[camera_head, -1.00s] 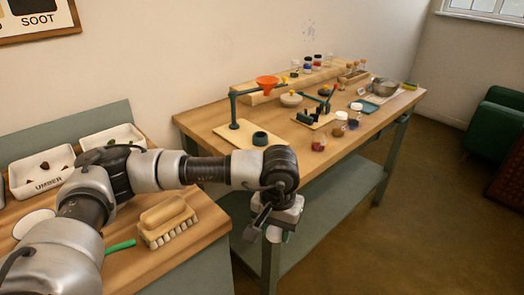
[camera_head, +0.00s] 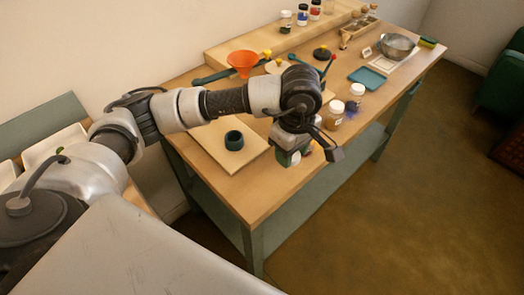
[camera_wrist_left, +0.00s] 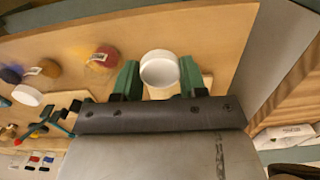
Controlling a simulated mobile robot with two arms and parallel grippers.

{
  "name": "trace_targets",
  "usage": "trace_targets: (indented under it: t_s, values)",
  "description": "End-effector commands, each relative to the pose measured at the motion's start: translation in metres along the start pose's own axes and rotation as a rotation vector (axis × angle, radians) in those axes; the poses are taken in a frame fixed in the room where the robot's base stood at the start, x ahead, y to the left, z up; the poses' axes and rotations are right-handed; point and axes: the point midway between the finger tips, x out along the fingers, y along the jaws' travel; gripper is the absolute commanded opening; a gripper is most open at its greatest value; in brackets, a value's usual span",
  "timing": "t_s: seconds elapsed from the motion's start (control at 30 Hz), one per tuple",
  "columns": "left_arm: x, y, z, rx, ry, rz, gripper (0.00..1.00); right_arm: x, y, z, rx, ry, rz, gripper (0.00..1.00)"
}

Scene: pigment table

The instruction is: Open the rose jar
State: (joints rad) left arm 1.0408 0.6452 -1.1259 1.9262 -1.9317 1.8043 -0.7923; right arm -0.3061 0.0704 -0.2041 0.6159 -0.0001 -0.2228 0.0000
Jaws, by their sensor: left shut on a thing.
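My left gripper (camera_head: 291,157) is over the near front edge of the far table in the head view. In the left wrist view its green fingers (camera_wrist_left: 161,80) are shut on a round white lid (camera_wrist_left: 160,67). A jar with dark red contents and a label, the rose jar (camera_wrist_left: 103,58), stands on the table beside the gripper, apart from the held lid. No lid shows on this jar. In the head view my gripper partly hides the rose jar. My right gripper is not in view.
An ochre jar (camera_head: 334,114) and a white-lidded jar (camera_head: 357,91) stand farther along the front edge. A dark green ring-shaped pot (camera_head: 234,140) sits on a pale board. An orange funnel (camera_head: 242,62) and a blue tray (camera_head: 366,78) are farther back.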

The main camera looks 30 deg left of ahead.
Motion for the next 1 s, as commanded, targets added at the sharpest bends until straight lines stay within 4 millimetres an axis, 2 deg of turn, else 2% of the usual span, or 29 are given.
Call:
trace_targets:
  t_s: [0.03,0.2,0.4,0.57,0.8,1.0]
  values:
    - [0.005,-0.005,-0.014,-0.008,0.003,-0.006,0.14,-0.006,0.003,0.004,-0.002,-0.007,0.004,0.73]
    - [0.028,-0.016,-0.050,-0.004,0.003,-0.005,0.14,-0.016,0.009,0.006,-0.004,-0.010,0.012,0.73]
    - [0.045,-0.023,-0.075,0.000,0.001,0.000,0.14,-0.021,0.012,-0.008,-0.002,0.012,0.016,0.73]
    - [0.053,-0.024,-0.078,0.003,0.000,-0.001,0.14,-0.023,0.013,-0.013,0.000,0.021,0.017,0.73]
    - [0.085,-0.024,-0.078,0.003,-0.001,-0.002,0.14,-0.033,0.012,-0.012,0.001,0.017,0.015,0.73]
    - [0.089,-0.024,-0.078,0.004,0.001,0.001,0.14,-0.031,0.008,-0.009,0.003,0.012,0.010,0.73]
